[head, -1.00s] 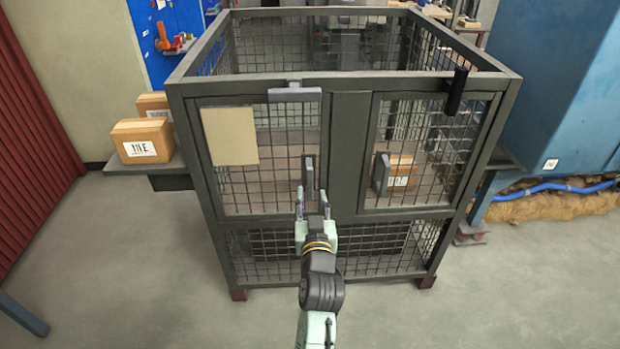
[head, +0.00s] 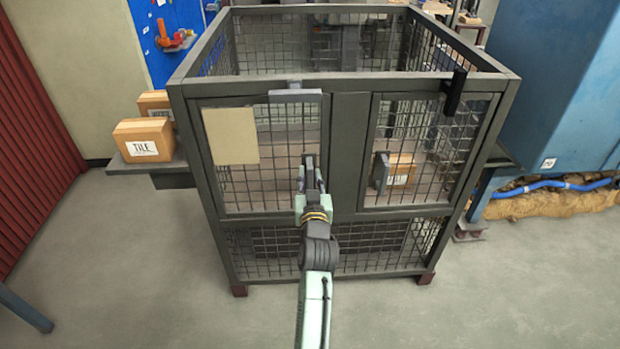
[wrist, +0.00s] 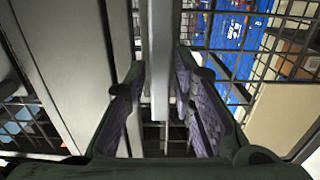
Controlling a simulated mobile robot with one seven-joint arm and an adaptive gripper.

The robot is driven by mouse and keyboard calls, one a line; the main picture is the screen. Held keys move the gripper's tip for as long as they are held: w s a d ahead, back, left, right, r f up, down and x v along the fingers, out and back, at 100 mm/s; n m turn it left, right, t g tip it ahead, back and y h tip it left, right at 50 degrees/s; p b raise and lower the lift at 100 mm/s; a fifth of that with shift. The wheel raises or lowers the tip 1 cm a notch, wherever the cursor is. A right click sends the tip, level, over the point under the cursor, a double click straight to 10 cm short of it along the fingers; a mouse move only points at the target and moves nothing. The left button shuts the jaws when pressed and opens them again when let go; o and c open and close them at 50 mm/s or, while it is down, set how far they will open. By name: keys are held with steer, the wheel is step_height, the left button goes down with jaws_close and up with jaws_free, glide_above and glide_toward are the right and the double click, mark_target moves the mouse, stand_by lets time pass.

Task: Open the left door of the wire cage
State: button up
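The wire cage (head: 345,150) stands in front of me. Its left door (head: 262,186) is a mesh panel with a beige plate (head: 231,136) at its upper left, and it sits shut in the frame. A grey catch (head: 295,95) lies across the top of this door. The upright door handle (head: 308,162) is near the door's right edge. My gripper (head: 311,190) is at this handle. In the wrist view the handle (wrist: 160,60) stands between my two open fingers (wrist: 160,105), with what looks like a small gap on each side.
The cage's right door (head: 430,150) has its own handle (head: 380,172) and a black catch (head: 454,92). A side shelf with a tile box (head: 144,140) juts out at the left. A blue cabinet (head: 560,90) stands at the right. Floor in front is clear.

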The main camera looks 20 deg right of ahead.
jaws_close()
steer(key=shift+s, duration=0.1)
stand_by(0.6)
